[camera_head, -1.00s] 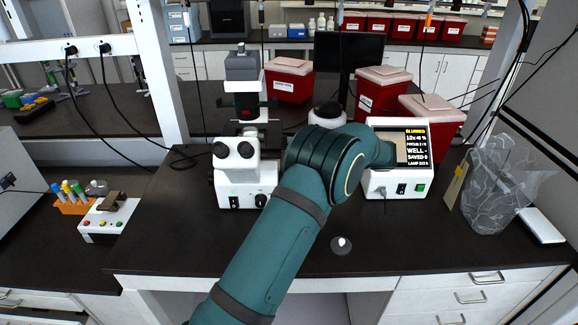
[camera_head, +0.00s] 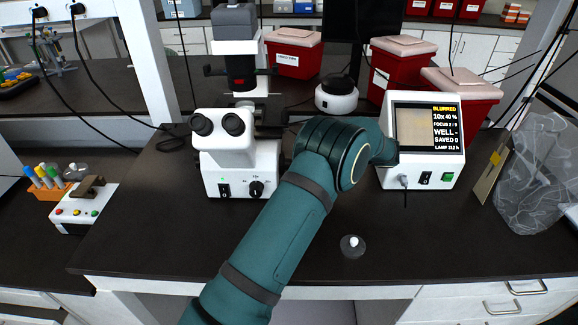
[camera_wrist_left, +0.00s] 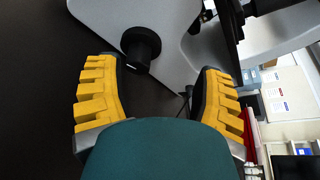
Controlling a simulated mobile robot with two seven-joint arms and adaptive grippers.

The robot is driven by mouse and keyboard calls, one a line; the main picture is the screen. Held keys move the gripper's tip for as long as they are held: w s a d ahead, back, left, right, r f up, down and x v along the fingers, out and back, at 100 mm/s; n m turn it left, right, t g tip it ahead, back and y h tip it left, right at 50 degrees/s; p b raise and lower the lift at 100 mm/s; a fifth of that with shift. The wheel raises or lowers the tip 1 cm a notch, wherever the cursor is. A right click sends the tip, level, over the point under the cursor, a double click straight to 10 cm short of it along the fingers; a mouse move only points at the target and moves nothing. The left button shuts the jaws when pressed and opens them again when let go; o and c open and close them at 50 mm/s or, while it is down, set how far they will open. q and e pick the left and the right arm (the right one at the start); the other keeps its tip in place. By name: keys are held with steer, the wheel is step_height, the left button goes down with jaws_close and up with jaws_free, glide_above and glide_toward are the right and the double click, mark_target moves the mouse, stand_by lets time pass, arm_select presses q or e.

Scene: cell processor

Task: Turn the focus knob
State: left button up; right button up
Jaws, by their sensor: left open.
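The white microscope (camera_head: 238,152) stands on the black bench, with twin eyepieces and a black knob (camera_head: 256,188) low on its front. In the left wrist view, a black round knob (camera_wrist_left: 141,46) juts from the microscope's pale body (camera_wrist_left: 175,68). I cannot tell whether it is the front knob. My left gripper (camera_wrist_left: 158,66) is open, its yellow fingers apart, with the knob ahead in the gap, nearer the left finger. No contact shows. In the head view my teal arm hides this gripper. The display (camera_head: 427,127) reads BLURRED, 10x, 40 %. My right gripper is not in view.
The white display box (camera_head: 418,177) stands right of my arm. Red bins (camera_head: 293,54) stand behind. A small dark round item with a white top (camera_head: 352,246) lies near the bench's front edge. A clear bag (camera_head: 540,175) is at right, tube rack (camera_head: 48,187) at left.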

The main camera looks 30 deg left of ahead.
arm_select(q)
step_height(320, 180, down, 4)
steer(key=x, duration=0.7)
steer(key=shift+a+b, duration=0.3)
steer(key=shift+r, duration=0.1)
jaws_close()
